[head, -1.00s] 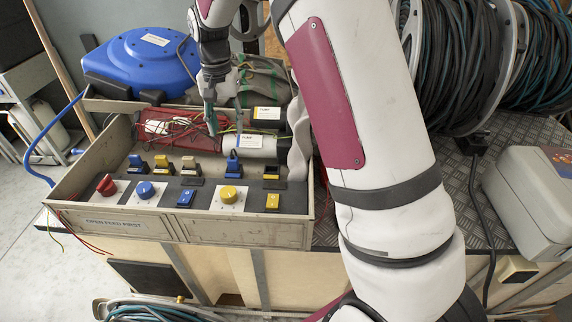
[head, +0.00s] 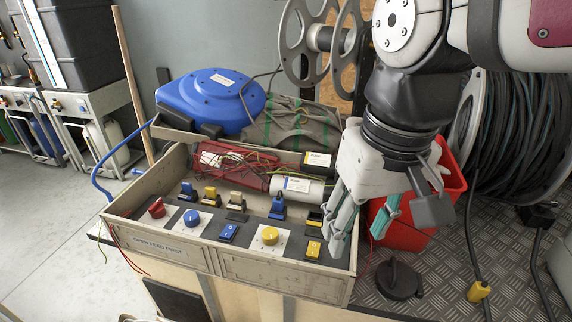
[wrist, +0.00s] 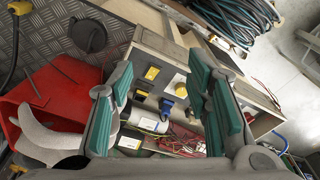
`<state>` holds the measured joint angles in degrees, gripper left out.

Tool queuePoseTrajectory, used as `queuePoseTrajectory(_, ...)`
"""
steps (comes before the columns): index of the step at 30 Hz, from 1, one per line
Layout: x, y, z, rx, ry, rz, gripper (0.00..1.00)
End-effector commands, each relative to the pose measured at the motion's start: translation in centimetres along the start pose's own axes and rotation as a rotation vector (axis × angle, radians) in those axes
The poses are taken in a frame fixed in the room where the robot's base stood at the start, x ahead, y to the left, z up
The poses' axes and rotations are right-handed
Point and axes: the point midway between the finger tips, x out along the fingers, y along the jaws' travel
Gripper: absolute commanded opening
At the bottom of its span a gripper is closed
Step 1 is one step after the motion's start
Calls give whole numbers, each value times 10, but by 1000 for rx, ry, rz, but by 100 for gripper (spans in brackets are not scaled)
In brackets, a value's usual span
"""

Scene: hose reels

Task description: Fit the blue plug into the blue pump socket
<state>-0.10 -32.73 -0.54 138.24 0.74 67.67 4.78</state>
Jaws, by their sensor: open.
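The open grey control box stands on the bench, its front rim (head: 235,262) facing me. Several small fittings stand in its dark panel. One upright blue fitting (head: 277,206) is right of centre, beside the white cylinder (head: 297,187) with a blue-striped label. Another blue fitting (head: 187,191) is at the left. I cannot tell surely which is the plug and which the socket. My gripper (head: 362,230) is open and empty, over the box's right end. In the wrist view, the box's blue fitting (wrist: 166,106) shows between my gripper's fingers (wrist: 163,72).
A red bin (head: 440,205) is right behind my gripper. A black round piece (head: 399,279) and a yellow plug on a cable (head: 478,292) lie on the metal plate to the right. A blue reel (head: 210,98) and large cable reels stand behind.

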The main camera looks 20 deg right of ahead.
Motion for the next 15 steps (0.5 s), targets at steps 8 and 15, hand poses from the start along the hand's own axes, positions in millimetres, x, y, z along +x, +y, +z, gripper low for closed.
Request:
queuePoseTrajectory(8,14,6,58,-85,24,8,44)
queuePoseTrajectory(15,16,7,62,-94,24,8,44)
